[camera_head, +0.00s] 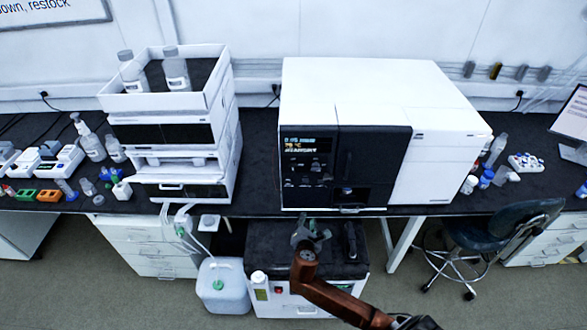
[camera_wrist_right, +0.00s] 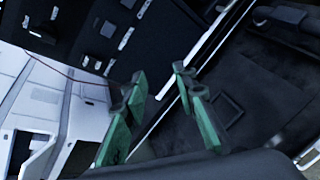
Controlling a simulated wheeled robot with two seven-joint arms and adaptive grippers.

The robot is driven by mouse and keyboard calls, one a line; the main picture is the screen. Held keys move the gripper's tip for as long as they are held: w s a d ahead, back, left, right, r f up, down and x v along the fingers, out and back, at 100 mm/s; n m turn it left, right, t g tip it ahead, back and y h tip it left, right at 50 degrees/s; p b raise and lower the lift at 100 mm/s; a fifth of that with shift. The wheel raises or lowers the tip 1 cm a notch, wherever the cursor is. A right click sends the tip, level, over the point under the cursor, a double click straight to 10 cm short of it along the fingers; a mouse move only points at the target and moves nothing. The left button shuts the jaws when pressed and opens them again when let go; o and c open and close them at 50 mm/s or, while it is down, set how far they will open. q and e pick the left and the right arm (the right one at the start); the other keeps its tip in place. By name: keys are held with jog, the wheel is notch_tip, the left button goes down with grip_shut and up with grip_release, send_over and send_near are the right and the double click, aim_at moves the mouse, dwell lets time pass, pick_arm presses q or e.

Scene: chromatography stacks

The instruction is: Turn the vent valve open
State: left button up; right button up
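I cannot pick out the vent valve for certain in either view. The large white instrument (camera_head: 455,125) on the bench has a black front with a lit display (camera_head: 306,145) and a small pale part in a low recess (camera_head: 347,190). My right gripper (camera_head: 311,230) is in front of the bench, over the black-topped box in the picture. In the right wrist view its green-sided fingers (camera_wrist_right: 159,80) stand apart with nothing between them. My left gripper is not in view.
The black-topped white box (camera_head: 265,300) stands low under the bench edge, beside a pale jug (camera_head: 222,287) with tubing. A stacked white instrument (camera_head: 222,120) with bottles on top stands at left. A dark chair (camera_head: 497,225) is at right. Floor is free in front.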

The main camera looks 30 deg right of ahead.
aim_at(293, 168)
jog(key=w+a+r+n+t+h, duration=0.1)
jog(key=w+r+n+t, duration=0.1)
jog(key=w+r+n, duration=0.35)
jog(key=w+a+r+n+t+h, duration=0.1)
jog(key=w+r+n+t, duration=0.15)
jog(key=r, duration=0.55)
jog(key=shift+n, duration=0.4)
jog(key=x, duration=0.7)
jog(key=shift+r+p, duration=0.2)
jog(key=shift+p, duration=0.2)
jog(key=shift+w+d, duration=0.2)
jog(key=shift+w, duration=0.15)
jog(key=shift+c, duration=0.2)
grip_shut()
